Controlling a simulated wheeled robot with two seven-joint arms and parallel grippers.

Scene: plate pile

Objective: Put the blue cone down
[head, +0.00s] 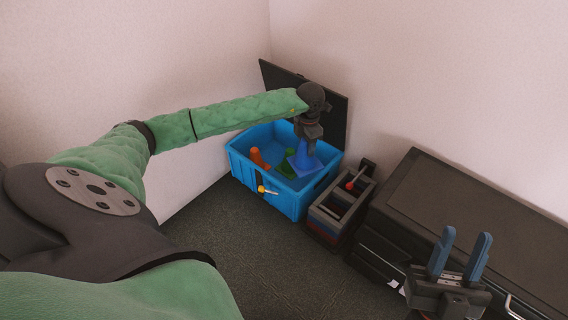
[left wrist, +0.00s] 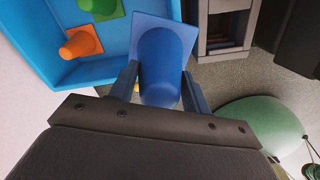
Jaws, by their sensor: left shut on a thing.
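The blue cone (head: 303,161) is in the grip of my left gripper (head: 306,143), over the blue crate (head: 287,201) in the head view. In the left wrist view the blue cone (left wrist: 160,65) sits between the two fingers of my left gripper (left wrist: 157,88), its square base pointing away from the palm. I cannot tell if its base touches anything in the crate. An orange cone (head: 259,158) and a green cone (head: 286,167) are inside the crate. My right gripper (head: 461,258) is at the lower right, its two blue fingers apart and empty.
A grey tool caddy (head: 325,221) stands right of the crate. A dark cabinet (head: 470,215) is further right. A dark panel (head: 333,105) leans behind the crate against the walls. A screwdriver with a yellow handle (head: 262,189) is at the crate's front. Dark floor in front is clear.

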